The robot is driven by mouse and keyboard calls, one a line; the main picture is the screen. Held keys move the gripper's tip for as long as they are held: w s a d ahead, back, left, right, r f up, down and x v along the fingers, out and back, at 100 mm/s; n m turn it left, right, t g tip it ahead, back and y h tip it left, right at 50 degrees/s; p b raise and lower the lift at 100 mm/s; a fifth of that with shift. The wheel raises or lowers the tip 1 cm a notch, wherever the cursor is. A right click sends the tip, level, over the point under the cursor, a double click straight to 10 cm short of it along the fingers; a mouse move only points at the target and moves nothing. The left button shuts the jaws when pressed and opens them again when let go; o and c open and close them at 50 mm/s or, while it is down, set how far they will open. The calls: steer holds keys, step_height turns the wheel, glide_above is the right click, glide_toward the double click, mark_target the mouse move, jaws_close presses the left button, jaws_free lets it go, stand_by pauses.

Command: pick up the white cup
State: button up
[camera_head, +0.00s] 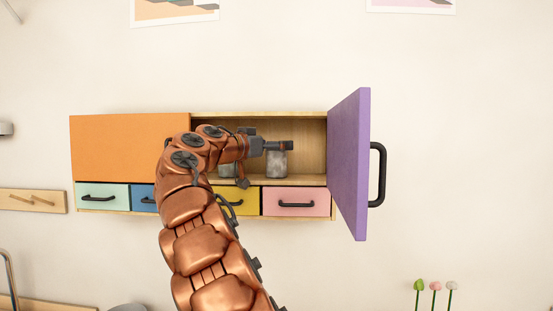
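A mottled grey-white cylindrical thing (276,165), which may be the white cup, stands upright on the floor of the open cabinet compartment. A second greyish-white thing (227,170) is to its left, mostly hidden behind my arm. I cannot tell which of the two is the white cup. My gripper (288,146) is at the compartment opening, pointing right, and overlaps the top of the right-hand cylinder in the picture. I cannot tell whether it touches it. The fingers are small and dark, and their opening does not show.
The wall cabinet has a purple door (348,165) swung open on the right and a closed orange door (130,147) on the left. Closed drawers, including a pink one (296,195), run below. The compartment's right part (308,150) is clear. Flowers (435,287) stand lower right.

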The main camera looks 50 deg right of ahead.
steer(key=shift+d, duration=0.6)
steer(key=shift+a, duration=0.1)
steer(key=shift+c, duration=0.3)
steer(key=c, duration=1.3)
